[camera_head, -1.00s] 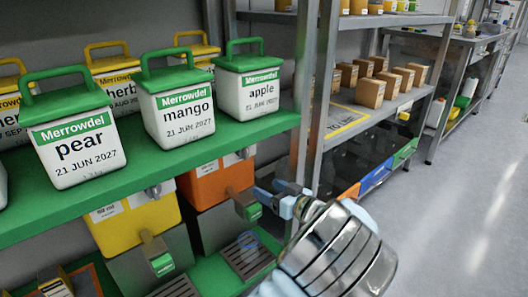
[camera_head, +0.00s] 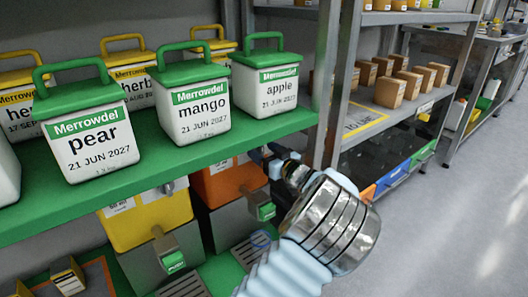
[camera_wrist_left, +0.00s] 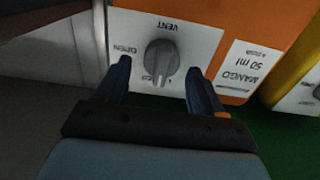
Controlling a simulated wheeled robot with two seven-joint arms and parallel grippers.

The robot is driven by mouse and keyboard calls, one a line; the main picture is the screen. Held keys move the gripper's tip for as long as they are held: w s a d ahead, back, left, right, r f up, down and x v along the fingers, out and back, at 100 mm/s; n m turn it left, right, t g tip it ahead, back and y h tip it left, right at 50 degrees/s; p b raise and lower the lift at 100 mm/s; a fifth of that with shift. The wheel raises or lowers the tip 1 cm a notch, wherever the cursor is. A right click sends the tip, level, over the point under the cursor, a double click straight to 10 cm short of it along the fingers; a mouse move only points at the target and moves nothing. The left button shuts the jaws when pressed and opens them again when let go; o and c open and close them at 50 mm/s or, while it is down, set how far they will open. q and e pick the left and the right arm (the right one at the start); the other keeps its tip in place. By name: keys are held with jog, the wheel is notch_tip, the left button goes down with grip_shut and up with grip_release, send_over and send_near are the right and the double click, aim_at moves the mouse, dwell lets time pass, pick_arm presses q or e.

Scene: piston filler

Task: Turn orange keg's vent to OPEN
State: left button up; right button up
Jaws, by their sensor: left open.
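The orange keg (camera_head: 222,184) stands under the green shelf, mostly in shadow, right of a yellow keg. In the left wrist view its orange wall (camera_wrist_left: 260,22) carries a white plate. On the plate is a grey vent knob (camera_wrist_left: 160,60), with VENT printed above and OPEN to its left, upside down. The knob's ridge runs roughly up and down in the picture, its lower end by a partly hidden word. My left gripper (camera_head: 272,158) is at the keg's upper right side. Its open fingers (camera_wrist_left: 161,86) stand either side of the knob's lower part, with gaps; contact is not visible.
The green shelf (camera_head: 150,166) with white tubs sits just above the kegs. A yellow keg (camera_head: 150,220) is on the left. A metal rack post (camera_head: 348,85) stands close right of my gripper. Open floor (camera_head: 450,220) lies to the right.

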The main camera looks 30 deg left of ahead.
pick_arm(q)
jog(key=shift+a, duration=0.2)
jog(key=shift+c, duration=0.3)
jog(key=c, duration=1)
jog(key=shift+o, duration=0.2)
